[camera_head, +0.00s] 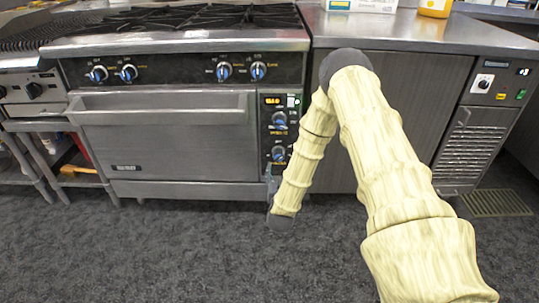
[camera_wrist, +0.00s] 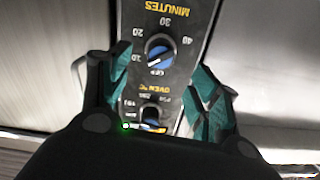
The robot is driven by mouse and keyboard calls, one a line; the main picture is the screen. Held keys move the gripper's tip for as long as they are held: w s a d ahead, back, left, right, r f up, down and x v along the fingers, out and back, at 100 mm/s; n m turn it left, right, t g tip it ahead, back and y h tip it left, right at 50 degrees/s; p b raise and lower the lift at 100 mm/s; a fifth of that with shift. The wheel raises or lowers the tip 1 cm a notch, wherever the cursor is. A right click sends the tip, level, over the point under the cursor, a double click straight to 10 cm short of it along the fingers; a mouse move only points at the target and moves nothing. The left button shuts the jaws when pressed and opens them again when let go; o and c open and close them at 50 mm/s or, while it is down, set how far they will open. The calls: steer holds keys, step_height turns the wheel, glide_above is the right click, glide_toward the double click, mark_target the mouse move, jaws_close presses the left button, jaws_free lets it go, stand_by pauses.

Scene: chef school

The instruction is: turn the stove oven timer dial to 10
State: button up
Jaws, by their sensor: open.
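The timer dial, a black knob with a blue and white pointer bar, is the lower dial (camera_head: 278,153) on the oven's narrow control panel. In the wrist view the timer dial (camera_wrist: 160,54) appears upside down, with MINUTES, OFF and numbers around it. Its bar lies slanted near OFF and 10; I cannot tell which end is the pointer. My gripper (camera_wrist: 157,78) is open and empty, its green fingers spread on either side of the panel, apart from the dial. In the head view my gripper (camera_head: 271,186) is low in front of the panel, partly hidden by my arm.
The oven temperature dial (camera_head: 279,119) is above the timer dial; in the wrist view it (camera_wrist: 152,114) sits between my fingers, partly hidden. A lit display (camera_head: 272,100) tops the panel. The oven door (camera_head: 165,140) is shut on the left. Floor (camera_head: 170,250) in front is clear.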

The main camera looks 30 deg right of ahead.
mark_target(279, 159)
steer(key=b+x, duration=0.2)
steer(key=x, duration=0.8)
steer(key=shift+a, duration=0.15)
steer(key=c, duration=1)
